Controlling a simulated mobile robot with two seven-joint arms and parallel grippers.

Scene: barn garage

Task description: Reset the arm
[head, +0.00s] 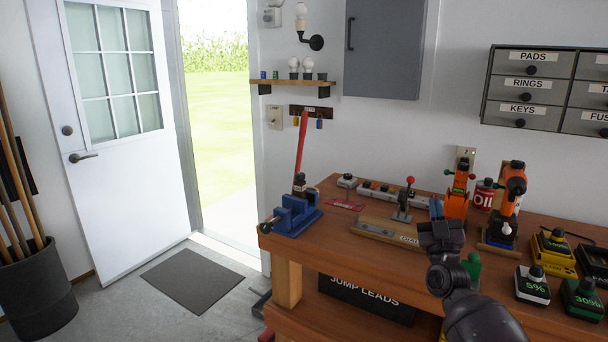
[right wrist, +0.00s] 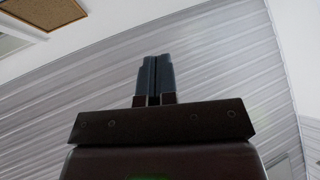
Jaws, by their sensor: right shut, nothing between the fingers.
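My right gripper (head: 435,208) is in the head view over the front part of the wooden workbench (head: 338,238), its dark arm coming up from the bottom right. Its fingers point up. In the right wrist view the two fingers (right wrist: 154,78) are together with nothing between them, against the ceiling. The gripper hides a little of the bench top behind it. My left gripper is not in view.
A blue vise (head: 292,215) is at the bench's left corner. Orange tools (head: 457,200), a red oil can (head: 483,195) and battery packs (head: 533,285) stand behind and right of my arm. Labelled drawers (head: 523,87) hang on the wall. Floor at left is mostly clear around the mat (head: 192,279).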

